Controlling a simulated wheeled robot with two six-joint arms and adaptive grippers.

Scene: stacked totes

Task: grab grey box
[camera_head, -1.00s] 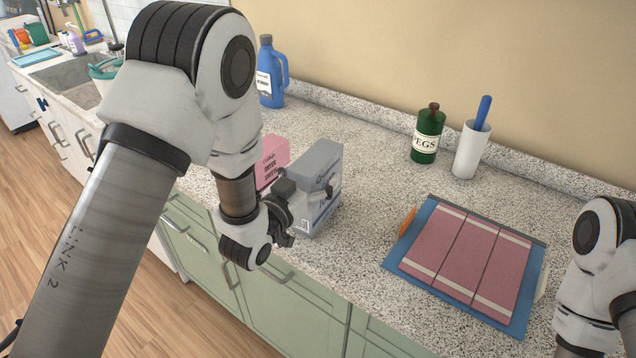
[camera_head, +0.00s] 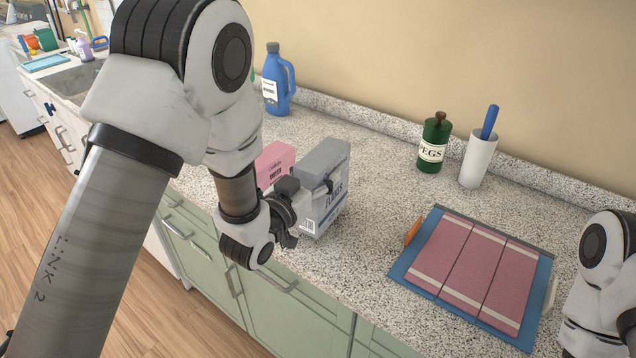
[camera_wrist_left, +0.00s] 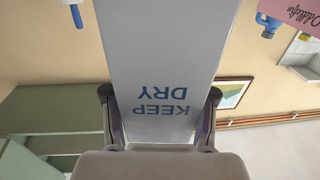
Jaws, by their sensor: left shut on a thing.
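The grey box (camera_head: 324,168) stands upright near the front edge of the counter in the head view. My left gripper (camera_head: 308,194) is shut on it from its near left side. In the left wrist view the box (camera_wrist_left: 160,70) fills the middle and shows upside-down "KEEP DRY" lettering. The fingers of my left gripper (camera_wrist_left: 160,118) press on both its sides. I cannot tell whether the box touches the counter. Part of my right arm shows at the right edge of the head view, but its gripper is out of view.
A pink box (camera_head: 274,160) stands close behind and left of the grey box. A blue jug (camera_head: 279,86), a green bottle (camera_head: 433,145) and a white cup (camera_head: 478,160) with a blue handle stand farther back. A blue board with pink panels (camera_head: 473,272) lies at the right.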

